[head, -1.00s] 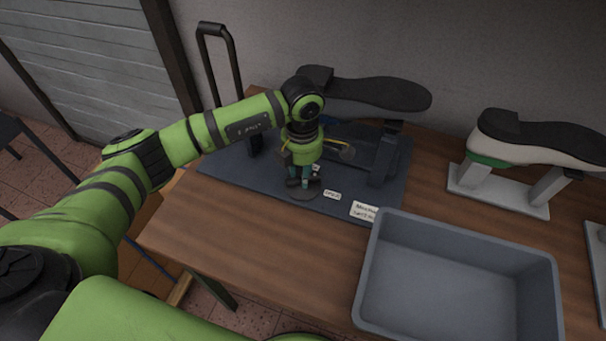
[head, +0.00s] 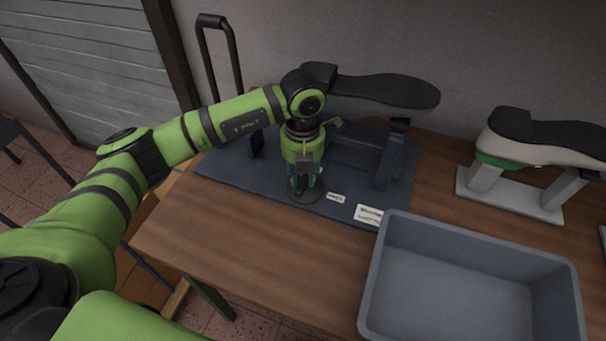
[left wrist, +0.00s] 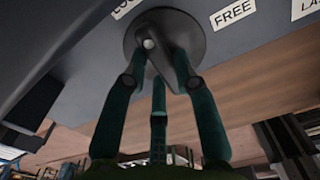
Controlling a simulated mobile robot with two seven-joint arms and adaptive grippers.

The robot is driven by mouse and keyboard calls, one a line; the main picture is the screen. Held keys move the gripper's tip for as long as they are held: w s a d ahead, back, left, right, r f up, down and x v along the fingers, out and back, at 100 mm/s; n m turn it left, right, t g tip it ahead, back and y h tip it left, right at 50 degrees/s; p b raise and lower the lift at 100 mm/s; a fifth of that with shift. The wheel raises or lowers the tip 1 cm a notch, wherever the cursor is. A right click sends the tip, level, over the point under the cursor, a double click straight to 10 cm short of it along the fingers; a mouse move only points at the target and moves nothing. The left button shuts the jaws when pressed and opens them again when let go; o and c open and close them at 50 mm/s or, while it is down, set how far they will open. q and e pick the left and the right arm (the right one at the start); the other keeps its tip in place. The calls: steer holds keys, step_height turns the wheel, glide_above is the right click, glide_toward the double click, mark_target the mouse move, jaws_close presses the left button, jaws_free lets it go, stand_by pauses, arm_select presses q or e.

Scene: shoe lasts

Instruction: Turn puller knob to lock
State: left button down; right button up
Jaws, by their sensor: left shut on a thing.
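The puller knob is a dark round disc with a raised handle. In the head view its disc (head: 306,196) sits at the front edge of the dark puller base (head: 225,170). In the left wrist view the knob (left wrist: 193,33) lies between a partly cut-off label starting "LO" (left wrist: 124,8) and a "FREE" label (left wrist: 233,13). My left gripper (head: 302,185) points down from above, its green fingers closed around the handle. The fingers also show in the left wrist view (left wrist: 160,72) and hide part of the handle. My right gripper is out of view.
A black shoe last (head: 385,92) is mounted over the base, behind my arm. A grey bin (head: 375,295) stands at the front right of the wooden table (head: 240,235). Another last (head: 545,135) stands on a pale stand at the right. The table front left is clear.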

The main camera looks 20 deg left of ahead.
arm_select(q)
steer(key=shift+n, duration=0.6)
steer(key=c, duration=1)
jaws_free()
steer(key=shift+o, duration=0.2)
